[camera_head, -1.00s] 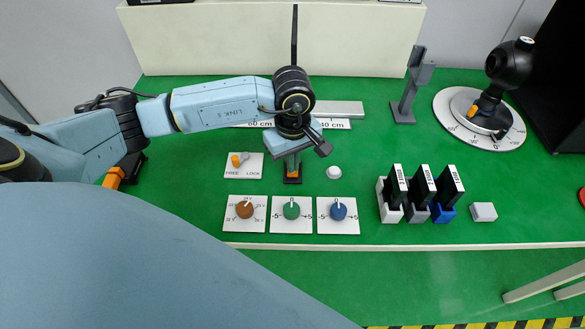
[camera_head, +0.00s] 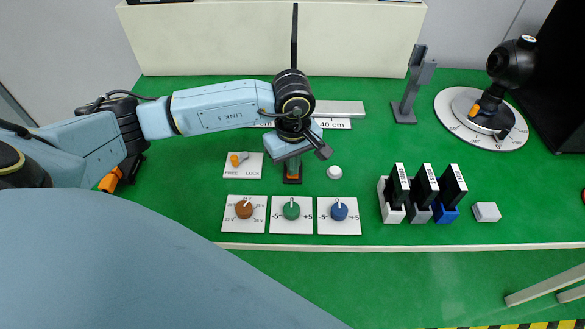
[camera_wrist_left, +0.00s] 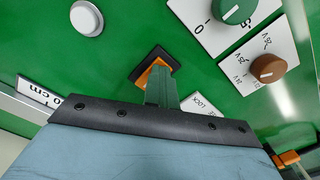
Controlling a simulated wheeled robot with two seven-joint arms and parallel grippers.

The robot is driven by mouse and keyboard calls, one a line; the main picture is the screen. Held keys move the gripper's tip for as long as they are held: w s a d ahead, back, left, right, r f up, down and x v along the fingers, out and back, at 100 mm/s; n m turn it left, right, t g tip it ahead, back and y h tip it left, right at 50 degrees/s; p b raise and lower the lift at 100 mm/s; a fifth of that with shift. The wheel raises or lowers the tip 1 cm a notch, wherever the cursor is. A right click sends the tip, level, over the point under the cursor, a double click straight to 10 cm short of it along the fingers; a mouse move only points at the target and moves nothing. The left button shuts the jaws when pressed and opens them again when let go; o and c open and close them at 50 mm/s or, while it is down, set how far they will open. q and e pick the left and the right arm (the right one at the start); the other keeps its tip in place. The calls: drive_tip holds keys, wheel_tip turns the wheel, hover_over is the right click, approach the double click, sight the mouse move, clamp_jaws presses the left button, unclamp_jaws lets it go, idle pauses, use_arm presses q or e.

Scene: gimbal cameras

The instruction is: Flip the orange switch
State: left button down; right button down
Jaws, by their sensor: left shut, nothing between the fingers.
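The orange switch (camera_head: 292,179) sits in a dark square housing on the green bench, behind the row of dials. In the left wrist view the orange switch (camera_wrist_left: 150,80) shows beside and behind the fingers, in its black frame. My left gripper (camera_head: 292,167) is shut and empty, pointing down at the switch and covering part of it. In the left wrist view the closed fingertips (camera_wrist_left: 161,72) overlap the orange face; I cannot tell whether they touch it. The switch's tilt is mostly hidden. My right gripper is not in view.
A FREE/LOCK plate (camera_head: 243,165) with an orange lever lies left of the switch, a white round button (camera_head: 334,172) to its right. Brown (camera_head: 244,209), green (camera_head: 291,210) and blue (camera_head: 339,211) dials stand in front. Black modules (camera_head: 425,185) stand further right.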

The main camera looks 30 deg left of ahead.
use_arm(q)
drive_tip(key=shift+f, duration=0.1)
drive_tip(key=shift+r+p, duration=0.55)
drive_tip(key=shift+r, duration=0.25)
wheel_tip(320, 180, up, 5)
drive_tip(key=p, duration=0.3)
drive_tip(key=shift+r, duration=0.2)
